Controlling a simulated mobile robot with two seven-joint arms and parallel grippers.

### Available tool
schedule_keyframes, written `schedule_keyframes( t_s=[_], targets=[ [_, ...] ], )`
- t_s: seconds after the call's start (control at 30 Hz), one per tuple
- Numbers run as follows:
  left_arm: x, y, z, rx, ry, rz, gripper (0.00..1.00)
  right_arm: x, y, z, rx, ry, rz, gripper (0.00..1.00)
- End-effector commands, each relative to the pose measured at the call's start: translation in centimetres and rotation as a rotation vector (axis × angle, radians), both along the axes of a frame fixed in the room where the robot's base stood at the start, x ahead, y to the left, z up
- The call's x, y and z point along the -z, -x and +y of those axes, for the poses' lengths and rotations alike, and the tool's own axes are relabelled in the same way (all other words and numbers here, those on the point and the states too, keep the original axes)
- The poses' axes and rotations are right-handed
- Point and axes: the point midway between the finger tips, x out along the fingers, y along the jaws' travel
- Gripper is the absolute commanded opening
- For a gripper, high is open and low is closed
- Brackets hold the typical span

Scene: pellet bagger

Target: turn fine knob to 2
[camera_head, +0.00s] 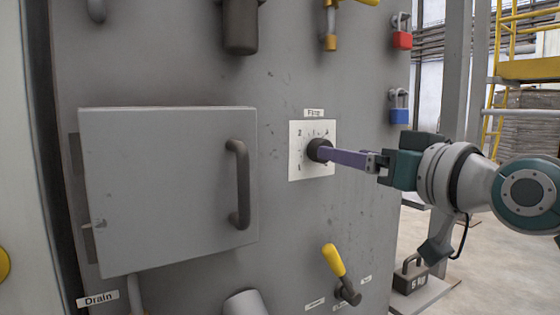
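The fine knob (316,148) is a round black knob on a square white dial plate (298,170) on the grey panel, under a label that seems to read "Fine". A "2" seems to stand near the plate's upper left; the other marks are too small to read. My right gripper (328,153) reaches in from the right, its purple fingers side-on with their tips at the knob. They overlap the knob's right side and hide its pointer. I cannot tell whether they grip it. My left gripper is not in view.
A grey door (165,185) with a dark handle (237,185) stands left of the dial. A yellow-handled lever (334,260) is below it. Red (402,40) and blue (399,116) padlocks hang at the panel's right edge. A 5 kg weight (409,276) stands at lower right.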

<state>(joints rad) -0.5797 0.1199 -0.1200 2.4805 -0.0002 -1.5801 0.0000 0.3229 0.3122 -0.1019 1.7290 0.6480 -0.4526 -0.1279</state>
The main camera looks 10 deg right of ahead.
Motion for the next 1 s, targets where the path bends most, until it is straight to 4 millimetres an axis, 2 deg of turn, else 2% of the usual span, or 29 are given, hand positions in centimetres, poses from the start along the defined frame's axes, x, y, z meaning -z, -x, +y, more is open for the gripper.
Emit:
schedule_keyframes(
  t_s=[0.1,0.3,0.5,0.77,0.8,1.0],
  targets=[
    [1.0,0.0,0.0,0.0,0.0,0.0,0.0,0.2,-2.3,0.7,-0.001,-0.001,-0.001,0.81],
    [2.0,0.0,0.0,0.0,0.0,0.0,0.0,0.2,-5.0,1.5,-0.001,0.0,0.0,0.81],
    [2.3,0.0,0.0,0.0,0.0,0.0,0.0,0.1,-6.2,1.9,-0.001,0.0,0.001,0.81],
    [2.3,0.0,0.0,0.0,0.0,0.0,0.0,0.1,-6.3,1.9,-0.001,0.001,0.002,0.81],
    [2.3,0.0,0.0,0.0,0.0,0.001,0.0,0.1,-6.3,1.9,-0.001,0.001,0.002,0.8],
    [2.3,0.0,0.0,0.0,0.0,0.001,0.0,0.1,-6.3,1.9,-0.001,0.001,0.002,0.58]
  ],
)
